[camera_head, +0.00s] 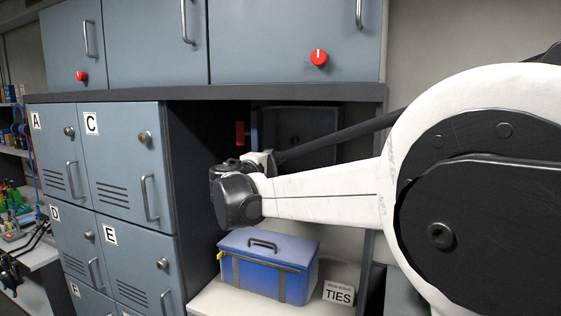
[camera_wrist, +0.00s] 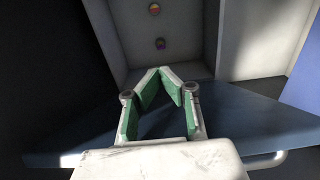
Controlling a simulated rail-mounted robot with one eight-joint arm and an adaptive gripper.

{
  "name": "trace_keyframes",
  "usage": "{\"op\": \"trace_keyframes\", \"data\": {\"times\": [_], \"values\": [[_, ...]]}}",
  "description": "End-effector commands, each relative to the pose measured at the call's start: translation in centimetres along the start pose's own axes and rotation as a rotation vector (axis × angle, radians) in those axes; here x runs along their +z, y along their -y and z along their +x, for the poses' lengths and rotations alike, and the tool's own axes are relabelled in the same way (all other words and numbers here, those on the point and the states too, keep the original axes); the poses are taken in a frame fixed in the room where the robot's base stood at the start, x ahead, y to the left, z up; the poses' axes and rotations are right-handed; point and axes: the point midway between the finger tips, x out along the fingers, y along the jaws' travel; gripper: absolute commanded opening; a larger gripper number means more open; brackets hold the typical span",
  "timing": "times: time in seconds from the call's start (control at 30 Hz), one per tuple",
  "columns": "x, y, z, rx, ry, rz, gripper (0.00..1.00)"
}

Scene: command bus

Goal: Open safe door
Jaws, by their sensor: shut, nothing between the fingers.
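In the head view, a dark grey square box front, seemingly the safe (camera_head: 312,121), sits at the back of the alcove above a shelf. My arm crosses in front and hides its lower part. A red piece (camera_head: 240,134) shows just left of it. I cannot tell from this view how far its door stands open. My gripper (camera_wrist: 161,72) shows in the wrist view, its green-padded fingers meeting at the tips, shut and empty. Beyond the tips is a grey recess (camera_wrist: 195,50) with two small round spots. In the head view the fingertips are hidden behind my wrist.
A blue case (camera_head: 262,272) stands on the white shelf below my arm, beside a TIES label (camera_head: 339,293). Lettered blue lockers (camera_head: 120,180) flank the alcove at left. Overhead cabinets (camera_head: 270,45) hang above. In the wrist view, a blue panel (camera_wrist: 240,115) lies beneath the fingers.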

Motion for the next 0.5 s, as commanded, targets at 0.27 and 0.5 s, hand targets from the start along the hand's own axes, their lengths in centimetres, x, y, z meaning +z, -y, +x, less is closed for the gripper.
{"op": "trace_keyframes", "data": {"times": [0.27, 0.5], "values": [[-1.8, 0.0, 0.0, 0.000, -0.002, 0.000, 0.00], [-3.1, 0.0, 0.0, 0.000, 0.000, 0.000, 0.00]]}}
